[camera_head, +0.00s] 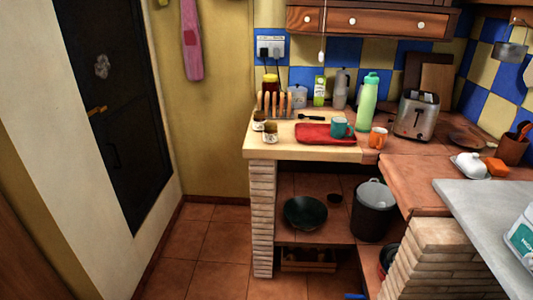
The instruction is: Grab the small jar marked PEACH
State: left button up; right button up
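Two small jars with dark lids and pale labels stand at the left front corner of the wooden counter top (285,153). One small jar (258,121) is slightly farther back and left. The other small jar (270,134) is nearer the front, just left of the red cloth or mat. Their labels are too small to read, so I cannot tell which is marked PEACH. Neither of my grippers is in view.
Behind the jars are a toast rack (275,104) and a red-lidded jar (270,84). To the right are a red mat (312,138), teal mug (341,128), orange mug (378,138), green bottle (367,100) and toaster (416,115). Tiled floor (215,240) lies clear at front left.

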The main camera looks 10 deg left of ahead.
aim_at(271, 131)
jog(key=u, duration=1.2)
jog(key=i, duration=1.25)
